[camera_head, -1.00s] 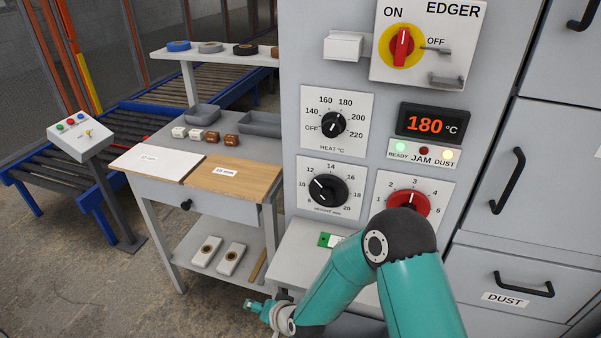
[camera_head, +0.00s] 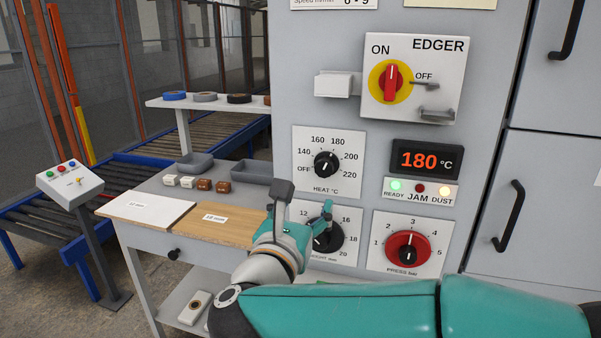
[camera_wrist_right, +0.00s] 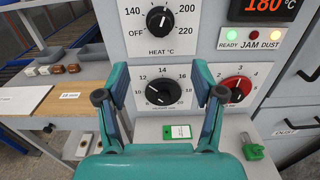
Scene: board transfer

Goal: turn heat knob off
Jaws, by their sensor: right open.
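The black heat knob (camera_head: 326,164) sits on a white HEAT °C plate marked OFF at lower left and 140 to 220 around it. Its pointer is up and to the right, clear of OFF. In the right wrist view the heat knob (camera_wrist_right: 159,18) is at the top centre, beyond the fingertips. My right gripper (camera_head: 305,204) is open and empty, below the heat knob and in front of the height dial (camera_head: 322,240), partly covering it. In the wrist view its spread fingers (camera_wrist_right: 159,95) frame the height dial. My left gripper is not in view.
The red press knob (camera_head: 408,247) is right of the height dial. Above are the 180 °C display (camera_head: 427,159) and the red EDGER switch (camera_head: 391,82). A side table (camera_head: 240,226) with small blocks and trays stands left.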

